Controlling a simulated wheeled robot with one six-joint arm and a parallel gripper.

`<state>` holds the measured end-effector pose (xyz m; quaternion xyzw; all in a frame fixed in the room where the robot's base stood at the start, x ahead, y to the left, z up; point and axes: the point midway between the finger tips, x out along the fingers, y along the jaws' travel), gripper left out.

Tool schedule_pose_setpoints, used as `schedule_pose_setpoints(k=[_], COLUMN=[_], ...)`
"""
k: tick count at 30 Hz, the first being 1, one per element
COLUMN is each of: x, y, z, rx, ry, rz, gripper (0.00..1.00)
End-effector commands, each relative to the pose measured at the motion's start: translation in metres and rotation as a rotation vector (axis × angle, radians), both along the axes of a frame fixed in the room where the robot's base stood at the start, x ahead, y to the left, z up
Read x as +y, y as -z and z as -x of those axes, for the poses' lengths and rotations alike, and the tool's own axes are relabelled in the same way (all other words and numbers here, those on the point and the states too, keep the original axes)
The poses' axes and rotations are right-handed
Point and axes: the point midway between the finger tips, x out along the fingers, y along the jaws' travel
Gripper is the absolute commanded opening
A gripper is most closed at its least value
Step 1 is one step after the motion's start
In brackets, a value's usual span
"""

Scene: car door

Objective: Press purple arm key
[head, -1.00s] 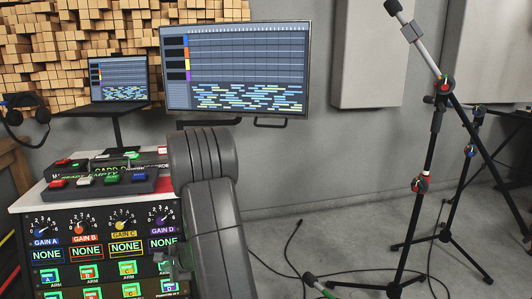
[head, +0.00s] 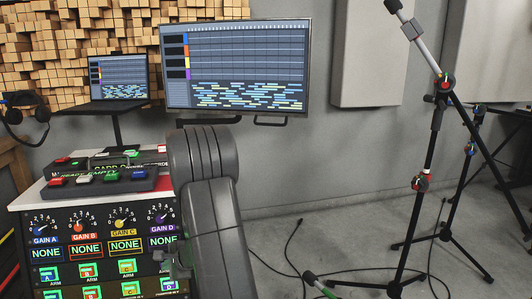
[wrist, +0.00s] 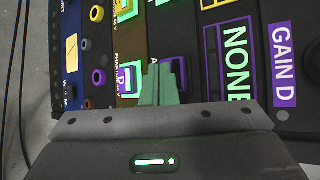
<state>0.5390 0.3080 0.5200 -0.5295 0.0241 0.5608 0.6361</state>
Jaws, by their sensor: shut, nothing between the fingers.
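The purple arm key (wrist: 187,73) is in the purple GAIN D column, beside the NONE display. In the wrist view it is partly covered by my fingers. My gripper (wrist: 165,68) is shut and empty, with its fingertips over or at the edge of this key. I cannot tell whether they touch it. In the head view my gripper (head: 168,262) stands in front of the D column and hides most of the key there.
The blue A key (head: 48,274), red B key (head: 87,271) and yellow C key (head: 127,267) share the arm row. Microphone stands (head: 428,180) are on the right.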

Motion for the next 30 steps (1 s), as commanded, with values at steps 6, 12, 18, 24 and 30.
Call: schedule_pose_setpoints(k=[6,12,18,24,30], x=[0.000,-0.003,-0.007,-0.011,-0.013], y=[0.000,-0.004,-0.010,-0.017,-0.020], z=[0.000,0.013,0.032,0.049,0.055], rx=[0.000,0.000,0.000,-0.001,-0.001], ry=[0.000,-0.001,-0.001,-0.001,-0.001], rz=[0.000,0.000,0.000,0.000,0.000], gripper=[0.00,0.00,0.00,0.00,0.00])
